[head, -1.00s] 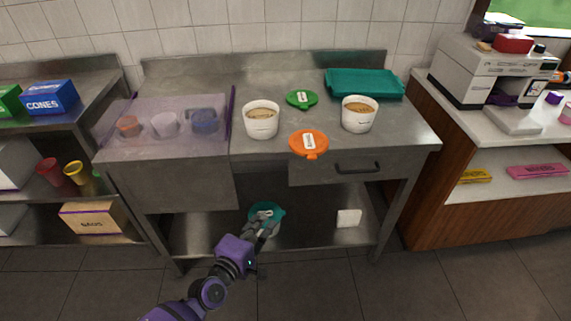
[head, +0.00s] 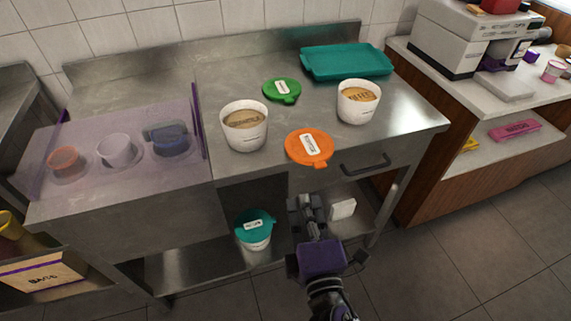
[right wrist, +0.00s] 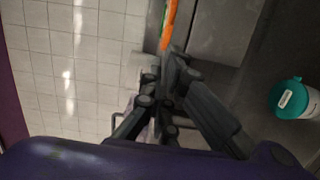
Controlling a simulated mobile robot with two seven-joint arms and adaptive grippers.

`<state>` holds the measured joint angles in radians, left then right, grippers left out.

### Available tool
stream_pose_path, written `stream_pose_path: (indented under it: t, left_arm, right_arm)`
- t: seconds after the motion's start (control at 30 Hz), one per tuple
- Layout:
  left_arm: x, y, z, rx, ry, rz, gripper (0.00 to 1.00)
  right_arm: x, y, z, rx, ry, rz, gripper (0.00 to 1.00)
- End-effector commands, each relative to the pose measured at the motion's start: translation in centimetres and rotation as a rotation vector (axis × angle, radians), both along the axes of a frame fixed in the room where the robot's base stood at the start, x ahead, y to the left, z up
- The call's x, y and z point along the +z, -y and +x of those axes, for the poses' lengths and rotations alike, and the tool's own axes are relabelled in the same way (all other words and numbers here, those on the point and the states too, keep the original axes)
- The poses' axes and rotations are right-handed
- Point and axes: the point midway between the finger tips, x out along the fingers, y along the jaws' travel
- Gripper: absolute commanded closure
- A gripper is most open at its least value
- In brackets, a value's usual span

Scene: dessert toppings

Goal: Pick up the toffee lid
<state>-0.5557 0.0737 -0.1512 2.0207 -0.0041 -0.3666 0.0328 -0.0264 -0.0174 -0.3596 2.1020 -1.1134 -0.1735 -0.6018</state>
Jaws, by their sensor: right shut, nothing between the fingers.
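Two loose lids lie on the steel counter: an orange lid (head: 309,148) with a white label near the front edge, and a green lid (head: 282,90) farther back. I cannot read for sure which label says toffee. An open white tub (head: 358,102) with brown filling stands at right, another white tub (head: 244,126) at left. My right gripper (head: 306,197) is shut and empty, below and in front of the counter edge, apart from the orange lid. In the right wrist view, the orange lid (right wrist: 168,24) shows edge-on beyond the shut fingers (right wrist: 172,58). My left gripper is out of view.
A teal tray (head: 346,61) lies at the back right. A drawer handle (head: 366,164) juts out near my right gripper. A teal-lidded tub (head: 255,230) and a white block (head: 341,208) sit on the lower shelf. A clear-covered topping bay (head: 115,150) is at left.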

Motion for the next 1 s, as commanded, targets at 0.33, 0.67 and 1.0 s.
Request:
stream_pose_path:
  t: [0.33, 0.67, 1.0]
  left_arm:
    - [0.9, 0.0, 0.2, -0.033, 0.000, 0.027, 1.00]
    - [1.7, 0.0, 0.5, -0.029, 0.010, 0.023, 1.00]
    - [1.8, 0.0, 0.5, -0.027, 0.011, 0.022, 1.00]
  right_arm:
    - [0.3, -0.7, 3.8, 0.004, 0.011, -0.035, 1.00]
    - [0.0, -1.4, 8.9, 0.002, 0.006, -0.031, 1.00]
    - [-0.2, -1.5, 9.9, 0.001, 0.003, -0.031, 1.00]
